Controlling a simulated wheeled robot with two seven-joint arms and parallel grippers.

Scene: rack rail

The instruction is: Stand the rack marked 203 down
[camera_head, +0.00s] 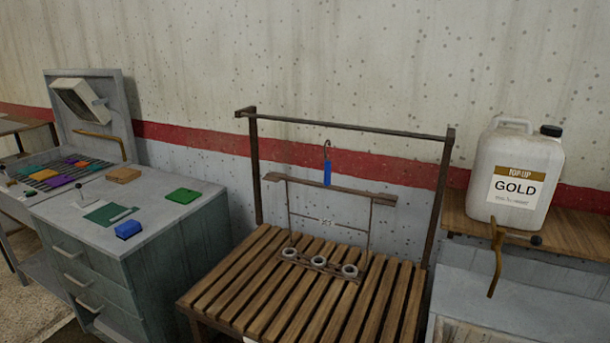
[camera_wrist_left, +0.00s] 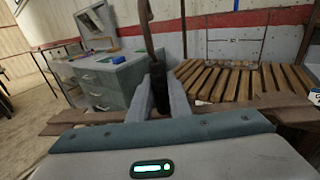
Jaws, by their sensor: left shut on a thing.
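In the left wrist view my left gripper (camera_wrist_left: 160,95) is shut on the dark grip (camera_wrist_left: 160,85) of a rack. A brown hook (camera_wrist_left: 147,22) rises above the grip, and the held rack's wooden crossbar (camera_wrist_left: 82,121) runs across behind the fingers. The rest of this rack and any number on it are hidden. In the head view another rack with a blue grip (camera_head: 327,173) appears to stand on the slatted bench (camera_head: 235,278), its hook below the rail (camera_head: 350,127). Its small marking (camera_head: 327,220) is unreadable. Neither gripper shows in the head view.
Posts carry the rail above the bench. A grey drawer cabinet (camera_head: 175,265) with cards and a blue block (camera_head: 128,229) stands left. A white GOLD canister (camera_head: 516,175) is on a wooden shelf at right. Bare slats show either side of the standing rack.

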